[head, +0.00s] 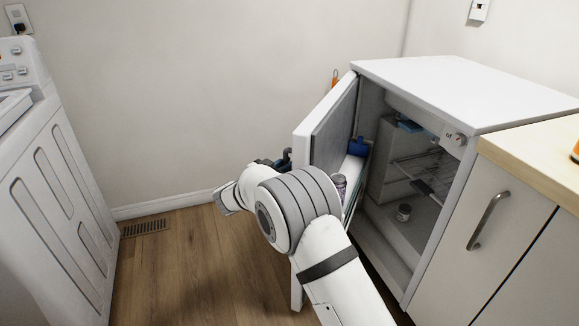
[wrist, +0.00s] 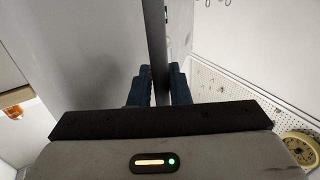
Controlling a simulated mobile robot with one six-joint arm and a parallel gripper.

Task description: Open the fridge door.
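The small white fridge (head: 450,78) stands at the right with its door (head: 301,150) swung well open to the left. The inside shows wire shelves, and the door's inner side holds a blue item (head: 358,147) and a jar (head: 340,185). My gripper (head: 284,160) is on the door's outer side, mostly hidden behind my own arm. In the wrist view its blue fingers (wrist: 159,88) are on either side of a narrow vertical grey bar (wrist: 156,40), which looks like the door handle, and seem closed on it.
A white washer-like machine (head: 55,190) stands at the left. A cabinet (head: 480,250) with a wooden top is right of the fridge. Wooden floor (head: 190,260) is free between machine and door. The wrist view shows a pegboard (wrist: 230,75) and a yellow roll (wrist: 300,148).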

